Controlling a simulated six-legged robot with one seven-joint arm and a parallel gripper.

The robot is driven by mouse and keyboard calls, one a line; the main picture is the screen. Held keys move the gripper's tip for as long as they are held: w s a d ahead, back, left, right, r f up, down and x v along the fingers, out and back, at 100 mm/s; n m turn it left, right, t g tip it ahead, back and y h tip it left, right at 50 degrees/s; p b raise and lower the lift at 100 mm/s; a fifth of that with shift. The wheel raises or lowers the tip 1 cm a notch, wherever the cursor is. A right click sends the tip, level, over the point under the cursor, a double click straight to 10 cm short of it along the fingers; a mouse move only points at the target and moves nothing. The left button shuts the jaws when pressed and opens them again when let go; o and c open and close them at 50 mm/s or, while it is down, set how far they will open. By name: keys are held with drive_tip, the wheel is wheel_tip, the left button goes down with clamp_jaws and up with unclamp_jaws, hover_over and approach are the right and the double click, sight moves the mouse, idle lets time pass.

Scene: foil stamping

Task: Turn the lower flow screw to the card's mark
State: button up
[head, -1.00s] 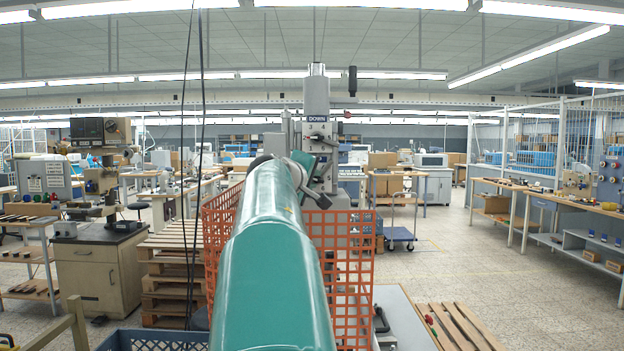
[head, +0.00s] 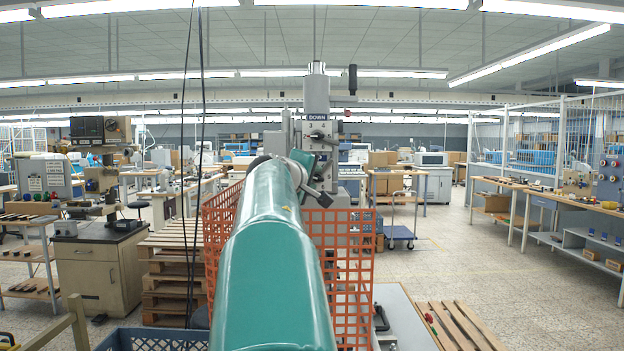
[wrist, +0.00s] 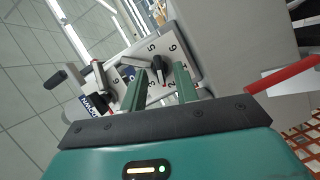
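In the wrist view, a black pointer knob (wrist: 159,66) sits on a white dial plate (wrist: 149,47) with printed numbers. My gripper (wrist: 158,78) is open, with its two green fingers on either side of this knob. I cannot tell whether the fingers touch it. A second, smaller dark knob (wrist: 127,72) sits beside it, partly behind the left finger. I cannot tell for sure which is the lower flow screw, and I cannot make out a card's mark. In the head view, the press column (head: 316,97) stands behind my green arm, with a dark knob (head: 318,135) below its "DOWN" label.
An orange mesh barrier (head: 350,260) stands around the press. Pallets (head: 168,265) are stacked at left. A red bar (wrist: 285,76) shows right of my gripper in the wrist view. A black-ended lever (wrist: 58,78) sticks out at left.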

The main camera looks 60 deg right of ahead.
drive_tip(key=shift+r, duration=0.35)
drive_tip(key=shift+o, duration=0.2)
wheel_tip(320, 180, up, 3)
drive_tip(key=shift+f, duration=0.1)
drive_tip(key=a+r, duration=0.1)
drive_tip(key=r, duration=0.1)
drive_tip(key=s+a+r, duration=0.1)
drive_tip(key=a, duration=0.1)
drive_tip(key=s+a+r, duration=0.1)
drive_tip(key=r, duration=0.1)
drive_tip(key=shift+s+a+r, duration=0.2)
drive_tip(key=shift+s+r, duration=0.05)
drive_tip(key=shift+r, duration=0.1)
drive_tip(key=shift+c, duration=0.2)
drive_tip(key=s+a+r, duration=0.4)
drive_tip(key=a, duration=0.4)
wheel_tip(320, 180, down, 8)
drive_tip(key=s+d+m+t+y, duration=0.25)
drive_tip(key=m+t+y, duration=0.3)
drive_tip(key=m, duration=0.75)
drive_tip(key=shift+t, duration=0.45)
drive_tip(key=x, duration=1.3)
drive_tip(key=shift+w+d+f, duration=0.1)
drive_tip(key=shift+w+d, duration=0.15)
drive_tip(key=shift+w, duration=0.05)
